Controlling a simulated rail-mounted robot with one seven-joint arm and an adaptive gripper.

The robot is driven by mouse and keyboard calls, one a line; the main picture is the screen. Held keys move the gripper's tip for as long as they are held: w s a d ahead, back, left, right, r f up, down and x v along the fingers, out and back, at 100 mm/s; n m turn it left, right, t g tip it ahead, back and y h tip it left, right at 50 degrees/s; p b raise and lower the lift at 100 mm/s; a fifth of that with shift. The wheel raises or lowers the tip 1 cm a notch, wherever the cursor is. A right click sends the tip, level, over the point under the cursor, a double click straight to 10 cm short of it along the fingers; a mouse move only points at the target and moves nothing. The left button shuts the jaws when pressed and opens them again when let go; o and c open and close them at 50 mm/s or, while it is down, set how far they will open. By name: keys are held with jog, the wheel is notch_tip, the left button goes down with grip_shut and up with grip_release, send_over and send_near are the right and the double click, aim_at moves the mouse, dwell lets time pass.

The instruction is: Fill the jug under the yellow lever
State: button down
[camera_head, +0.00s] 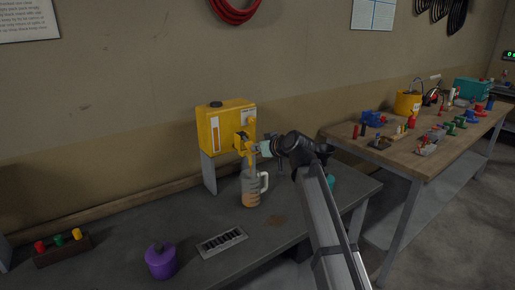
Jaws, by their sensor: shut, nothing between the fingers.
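A yellow tank (226,128) stands on a grey bracket at the back of the dark table. A yellow lever and tap (243,146) sit on its front, right side. A clear jug (251,188) with a white handle stands upright on the table below the tap. Orange liquid shows low in the jug. A thin yellow-orange strip runs from the tap down toward the jug; I cannot tell whether it is spout or flowing liquid. My gripper (257,149) is shut and empty, right beside the lever, seemingly touching it. My arm comes in from the lower right.
A purple container (160,261) and a slotted grate (222,242) are on the front of the table. A rack with coloured knobs (61,247) is at the left. A teal item behind my arm is partly hidden. A cluttered wooden workbench (395,154) stands to the right.

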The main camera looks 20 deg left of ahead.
jog(key=shift+f, duration=0.1)
dwell(0.3)
jog(key=r+v, duration=0.2)
jog(key=v, duration=1.1)
jog(key=shift+w+a, duration=0.25)
